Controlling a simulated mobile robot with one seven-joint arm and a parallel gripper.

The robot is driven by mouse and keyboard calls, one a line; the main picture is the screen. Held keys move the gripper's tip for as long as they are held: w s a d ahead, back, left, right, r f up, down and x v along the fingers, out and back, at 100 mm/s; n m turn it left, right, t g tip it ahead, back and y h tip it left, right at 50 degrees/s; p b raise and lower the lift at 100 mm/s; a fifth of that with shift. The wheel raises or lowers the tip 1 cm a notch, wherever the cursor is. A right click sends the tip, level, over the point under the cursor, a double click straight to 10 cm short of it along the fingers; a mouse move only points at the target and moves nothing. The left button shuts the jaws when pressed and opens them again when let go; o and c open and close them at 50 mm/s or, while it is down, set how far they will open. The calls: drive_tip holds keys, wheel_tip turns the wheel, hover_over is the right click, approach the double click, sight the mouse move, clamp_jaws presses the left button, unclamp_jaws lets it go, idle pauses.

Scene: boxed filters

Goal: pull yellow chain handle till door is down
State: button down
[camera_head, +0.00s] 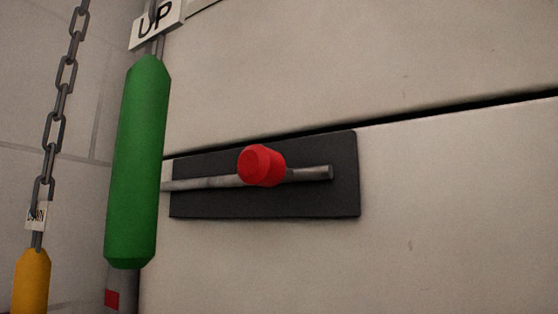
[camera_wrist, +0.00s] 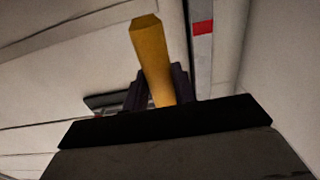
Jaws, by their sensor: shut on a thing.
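The yellow handle (camera_head: 31,283) hangs from a grey chain (camera_head: 60,105) at the lower left of the head view. Its lower part is cut off by the frame edge. A small tag reading DOWN (camera_head: 36,215) hangs on the chain just above it. In the wrist view the yellow handle (camera_wrist: 150,45) stands between the dark fingers of my gripper (camera_wrist: 160,85), which is shut on it. My gripper does not show in the head view. The pale door (camera_head: 440,220) fills the right side, with a dark seam between its panels.
A green handle (camera_head: 138,165) with an UP tag (camera_head: 156,20) hangs close to the right of the yellow one. A red knob (camera_head: 261,165) on a grey sliding bolt sits on a dark plate (camera_head: 300,205) on the door. A red mark (camera_wrist: 203,27) shows on a post.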

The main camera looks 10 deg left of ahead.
wheel_tip(320, 180, down, 10)
drive_tip(key=b, duration=0.6)
drive_tip(key=shift+b, duration=0.4)
idle(1.0)
wheel_tip(320, 180, up, 24)
drive_tip(key=p, duration=1.8)
drive_tip(key=shift+r, duration=0.2)
drive_tip(key=shift+f, duration=0.1)
wheel_tip(320, 180, down, 14)
drive_tip(key=b, duration=1.1)
drive_tip(key=shift+r, duration=0.2)
